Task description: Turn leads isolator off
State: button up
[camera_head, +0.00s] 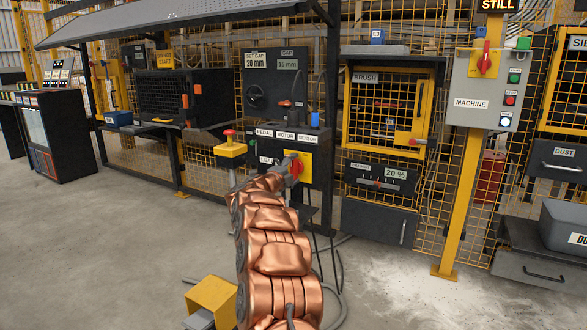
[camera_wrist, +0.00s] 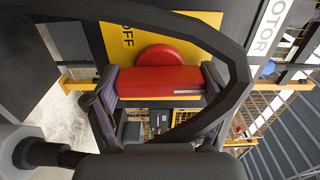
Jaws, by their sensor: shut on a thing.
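The leads isolator is a red rotary handle (camera_head: 297,168) on a yellow plate (camera_head: 305,170), low on the dark box marked PEDAL, MOTOR, SENSOR. The LEADS label beside it is partly hidden by my arm. In the wrist view the red handle (camera_wrist: 160,81) is a bar in front of a round red hub, and the yellow plate (camera_wrist: 112,38) carries the word OFF. My gripper (camera_wrist: 159,84) is shut on the bar, with one dark finger at each end of it. In the head view my gripper (camera_head: 286,164) reaches the handle and covers part of it.
Another red handle (camera_head: 486,61) sits on the grey MACHINE box (camera_head: 484,90) at right. A yellow box with a red button (camera_head: 230,148) stands left of my gripper. Cables hang below the dark box. A yellow pedal (camera_head: 211,298) lies on the floor. Floor at left is clear.

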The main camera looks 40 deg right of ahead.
jog(key=n+p, duration=0.1)
jog(key=p, duration=0.2)
jog(key=n+p, duration=0.2)
jog(key=p, duration=0.1)
jog(key=shift+r, duration=0.4)
jog(key=n+p, duration=0.6)
jog(key=p, duration=0.7)
jog(key=shift+n, duration=0.3)
jog(key=n+p, duration=0.4)
jog(key=p, duration=0.3)
jog(key=shift+f+n, duration=0.15)
jog(key=shift+n, duration=0.25)
jog(key=n+p, duration=0.3)
jog(key=shift+f, duration=0.2)
jog(key=shift+p, duration=0.35)
jog(key=o, duration=1)
jog(key=shift+a, duration=0.15)
